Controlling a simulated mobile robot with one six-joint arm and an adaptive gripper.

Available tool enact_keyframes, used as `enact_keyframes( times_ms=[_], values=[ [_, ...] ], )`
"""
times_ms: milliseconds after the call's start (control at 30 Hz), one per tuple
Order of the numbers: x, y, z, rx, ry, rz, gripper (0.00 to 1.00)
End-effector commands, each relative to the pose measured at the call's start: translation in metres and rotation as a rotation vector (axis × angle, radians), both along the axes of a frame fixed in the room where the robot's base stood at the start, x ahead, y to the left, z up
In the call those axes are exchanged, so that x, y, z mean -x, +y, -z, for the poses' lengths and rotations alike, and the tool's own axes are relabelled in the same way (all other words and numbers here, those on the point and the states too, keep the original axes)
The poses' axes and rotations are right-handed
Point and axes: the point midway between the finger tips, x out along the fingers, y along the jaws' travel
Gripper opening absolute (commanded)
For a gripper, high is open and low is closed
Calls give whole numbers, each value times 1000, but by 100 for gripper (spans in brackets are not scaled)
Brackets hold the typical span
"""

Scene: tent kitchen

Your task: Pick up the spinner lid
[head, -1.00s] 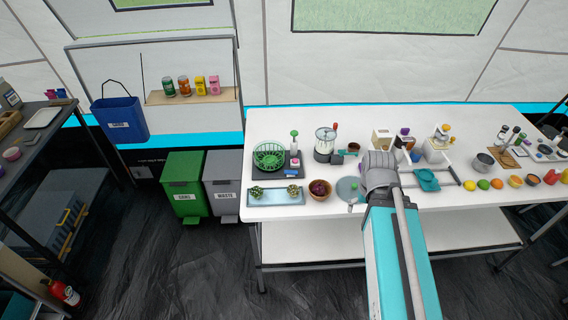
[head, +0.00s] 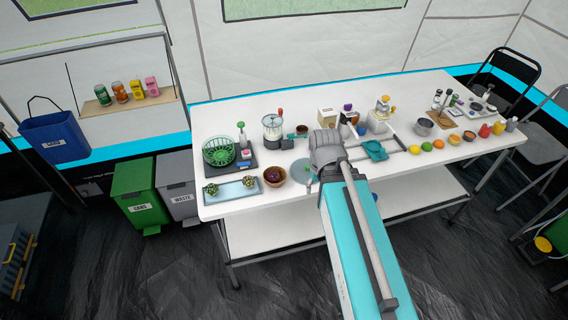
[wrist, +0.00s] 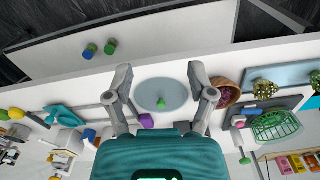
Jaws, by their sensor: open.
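The spinner lid (head: 301,171) is a pale grey-blue disc with a small green knob. It lies flat near the front edge of the white table, partly hidden by my arm in the head view. In the wrist view the lid (wrist: 150,100) shows whole, knob up. My gripper (wrist: 160,76) is open, with its two fingers on either side of the lid in that view and nothing held. I cannot tell its height above the lid.
A wooden bowl of dark red food (head: 274,177) stands close beside the lid. A blue tray (head: 230,190) and a green basket (head: 219,151) are further left. A teal item (head: 375,150) and fruit (head: 413,149) lie to the right. The table's front edge is near.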

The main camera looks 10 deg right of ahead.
Motion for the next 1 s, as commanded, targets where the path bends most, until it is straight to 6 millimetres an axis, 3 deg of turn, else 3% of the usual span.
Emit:
enact_keyframes(
  times_ms=[267,1000],
  values=[
    [-19,0,-4,0,0,-183,71],
    [-110,-3,-21,-1,1,-1196,71]
  ],
)
